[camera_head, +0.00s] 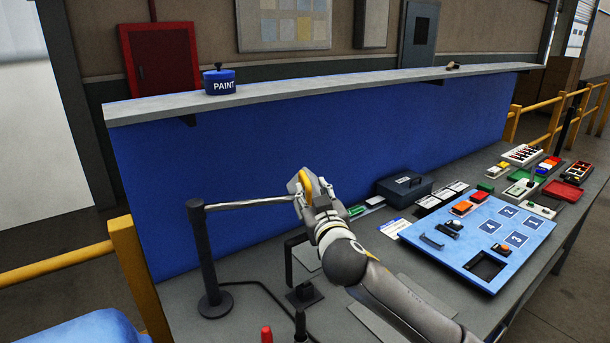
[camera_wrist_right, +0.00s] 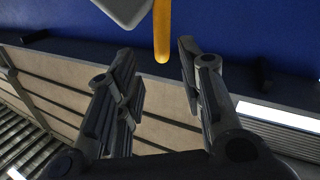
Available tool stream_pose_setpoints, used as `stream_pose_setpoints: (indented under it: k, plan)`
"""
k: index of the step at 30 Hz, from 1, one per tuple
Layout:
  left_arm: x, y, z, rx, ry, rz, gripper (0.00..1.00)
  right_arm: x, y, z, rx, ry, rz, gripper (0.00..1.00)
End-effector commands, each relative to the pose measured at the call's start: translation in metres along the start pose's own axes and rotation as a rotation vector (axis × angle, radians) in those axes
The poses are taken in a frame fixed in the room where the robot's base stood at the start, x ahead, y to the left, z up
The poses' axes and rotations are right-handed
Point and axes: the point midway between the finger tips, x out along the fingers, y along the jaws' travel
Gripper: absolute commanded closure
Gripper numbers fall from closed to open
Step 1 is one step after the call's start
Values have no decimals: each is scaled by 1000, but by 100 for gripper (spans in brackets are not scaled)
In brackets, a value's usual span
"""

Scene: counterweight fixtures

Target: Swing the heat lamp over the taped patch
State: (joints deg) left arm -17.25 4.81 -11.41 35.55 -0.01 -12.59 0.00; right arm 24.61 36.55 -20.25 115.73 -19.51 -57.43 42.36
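The heat lamp stands at the left of the bench on a dark post (camera_head: 203,250) with a round base. A thin pale arm (camera_head: 250,202) runs right from the post to a grey lamp head (camera_head: 293,186) with a yellow handle (camera_head: 305,181). My right gripper (camera_head: 314,190) is at the lamp head. In the right wrist view the gripper (camera_wrist_right: 160,75) is open, with the yellow handle (camera_wrist_right: 162,35) end between its fingertips and gaps on both sides. The grey lamp head (camera_wrist_right: 124,10) shows above. I cannot make out the taped patch. My left gripper is not in view.
A black bracket (camera_head: 289,262) stands on the bench below the lamp head. A dark toolbox (camera_head: 404,188) and a blue panel (camera_head: 470,262) lie to the right. A blue partition (camera_head: 250,150) rises behind, with a paint can (camera_head: 219,86) on its ledge.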

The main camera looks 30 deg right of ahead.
Motion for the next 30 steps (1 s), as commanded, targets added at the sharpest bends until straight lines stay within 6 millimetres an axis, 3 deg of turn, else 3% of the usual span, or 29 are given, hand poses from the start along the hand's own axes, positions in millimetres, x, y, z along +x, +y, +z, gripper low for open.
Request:
stream_pose_setpoints:
  k: [3, 7, 15, 20, 30]
  plan:
    - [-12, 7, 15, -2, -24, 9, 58, 19, 1, -4, -1, -1, 1, 65]
    - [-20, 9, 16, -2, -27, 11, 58, 38, 0, -3, -1, -2, 1, 65]
    - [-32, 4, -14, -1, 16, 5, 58, 69, 0, -2, 1, -1, 0, 65]
    - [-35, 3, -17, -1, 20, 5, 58, 78, -1, -1, -1, 0, -1, 65]
    - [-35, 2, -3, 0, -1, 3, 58, 81, -1, 0, 0, -1, -1, 65]
